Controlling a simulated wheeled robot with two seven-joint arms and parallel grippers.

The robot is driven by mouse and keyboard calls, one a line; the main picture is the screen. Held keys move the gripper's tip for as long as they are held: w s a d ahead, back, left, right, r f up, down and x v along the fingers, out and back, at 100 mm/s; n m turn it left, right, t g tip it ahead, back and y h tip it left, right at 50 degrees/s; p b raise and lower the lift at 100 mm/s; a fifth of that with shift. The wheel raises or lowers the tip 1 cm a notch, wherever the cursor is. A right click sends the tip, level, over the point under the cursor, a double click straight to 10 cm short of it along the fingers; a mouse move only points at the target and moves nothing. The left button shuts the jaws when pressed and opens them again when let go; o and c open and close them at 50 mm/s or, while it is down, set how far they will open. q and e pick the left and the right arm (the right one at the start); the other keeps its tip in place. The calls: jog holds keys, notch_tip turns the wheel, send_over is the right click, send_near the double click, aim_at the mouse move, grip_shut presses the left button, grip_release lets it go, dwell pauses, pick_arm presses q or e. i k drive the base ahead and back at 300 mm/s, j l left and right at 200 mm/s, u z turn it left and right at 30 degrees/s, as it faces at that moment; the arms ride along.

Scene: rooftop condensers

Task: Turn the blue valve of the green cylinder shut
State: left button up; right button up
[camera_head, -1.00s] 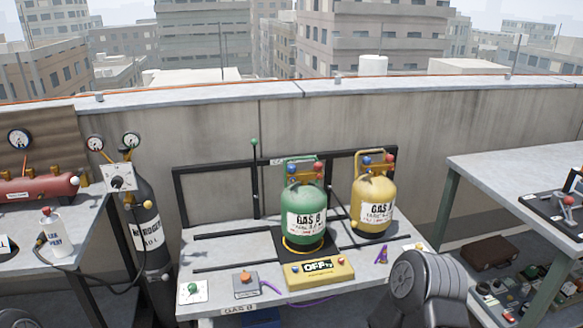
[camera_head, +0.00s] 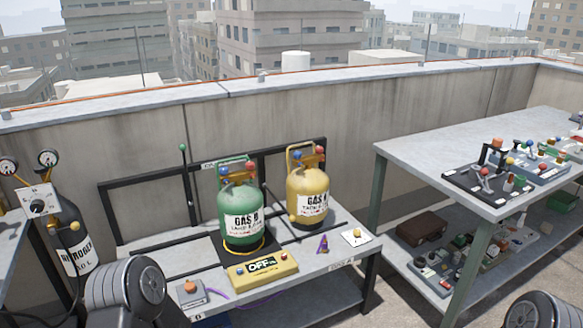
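The green cylinder (camera_head: 241,222) labelled GAS B stands upright on the workbench. Neither gripper is in view; only dark round arm parts of mine show at the lower left and lower right corner.
A yellow box (camera_head: 262,270) reading OFF lies before the green cylinder. A grey switch box (camera_head: 191,293) and purple strap lie near the front edge. A black frame (camera_head: 140,209) stands behind. A dark nitrogen cylinder (camera_head: 72,240) stands left; another table (camera_head: 432,161) with instruments stands right.

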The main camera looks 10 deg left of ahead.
aim_at(223, 170)
jog(key=i+l, duration=0.2)
jog(key=i, duration=0.2)
jog(key=i+l, duration=0.15)
jog(key=i, duration=0.25)
jog(key=i+l+z, duration=0.1)
jog(key=i, duration=0.3)
jog(key=l, duration=0.1)
